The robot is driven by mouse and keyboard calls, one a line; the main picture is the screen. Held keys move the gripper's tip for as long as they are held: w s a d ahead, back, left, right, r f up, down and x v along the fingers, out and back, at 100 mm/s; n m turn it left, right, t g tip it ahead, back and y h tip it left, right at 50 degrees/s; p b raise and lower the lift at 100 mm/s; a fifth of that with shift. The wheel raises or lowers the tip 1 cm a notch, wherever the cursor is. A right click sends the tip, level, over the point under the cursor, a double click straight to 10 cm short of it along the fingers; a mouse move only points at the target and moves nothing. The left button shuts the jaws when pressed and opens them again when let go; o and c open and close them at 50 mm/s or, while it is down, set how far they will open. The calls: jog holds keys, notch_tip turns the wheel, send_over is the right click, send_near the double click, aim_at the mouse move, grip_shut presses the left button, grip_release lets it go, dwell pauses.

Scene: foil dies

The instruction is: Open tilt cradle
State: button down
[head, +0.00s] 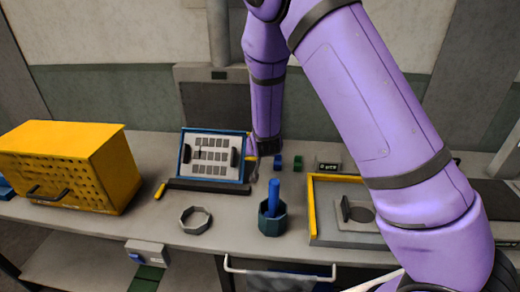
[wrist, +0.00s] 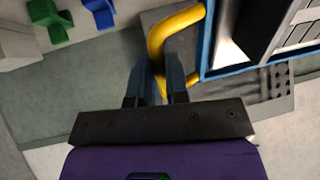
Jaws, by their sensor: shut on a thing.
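The tilt cradle (head: 243,170) is a blue-framed panel with a white face of dark rectangles, leaning back on a dark base on the bench. A yellow handle (wrist: 176,22) curves out from beside its blue frame in the wrist view, and a bit of yellow shows at its right side in the head view. My gripper (wrist: 157,82) is shut on this handle, its two dark fingers either side of the bar. In the head view my gripper (head: 258,160) is at the cradle's right edge, small and partly hidden by my arm.
A yellow perforated box (head: 100,165) stands at left. A grey ring (head: 196,220) and a dark cup (head: 272,226) with a blue rod stand in front. Blue (head: 278,162) and green (head: 298,162) pieces lie right of my gripper. A yellow-edged tray (head: 311,215) is at right.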

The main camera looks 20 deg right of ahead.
jog(key=shift+s+a+r+t, duration=0.1)
jog(key=shift+s+a+t, duration=0.15)
jog(key=shift+s+t, duration=0.1)
jog(key=shift+s, duration=0.1)
dwell(0.4)
jog(key=c, duration=1.1)
grip_release()
jog(key=v, duration=1.1)
